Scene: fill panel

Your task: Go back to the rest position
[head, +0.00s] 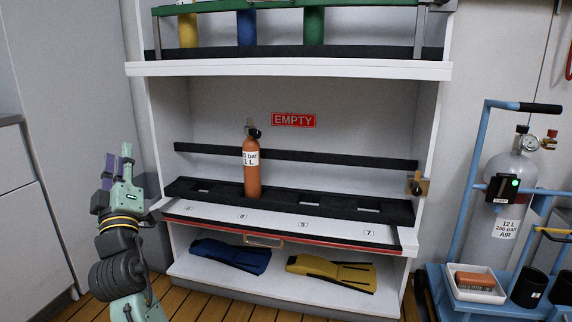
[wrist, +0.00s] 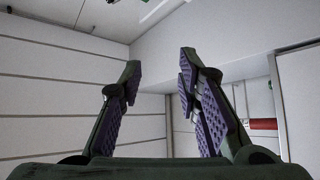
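My gripper (head: 120,168) is raised at the left of the head view, in front of the left wall and left of the rack. In the wrist view my gripper (wrist: 157,80) has its two purple-padded fingers apart with nothing between them. An orange cylinder (head: 252,175) with a black valve and a white label stands upright in the black slotted holder (head: 285,200) on the rack's middle shelf. My gripper is well clear of it.
A red EMPTY sign (head: 293,120) is on the rack's back panel. Blue fins (head: 230,256) and yellow fins (head: 330,272) lie on the bottom shelf. A blue trolley (head: 470,300) with a grey cylinder (head: 510,180) and a white tray (head: 476,292) stands at right.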

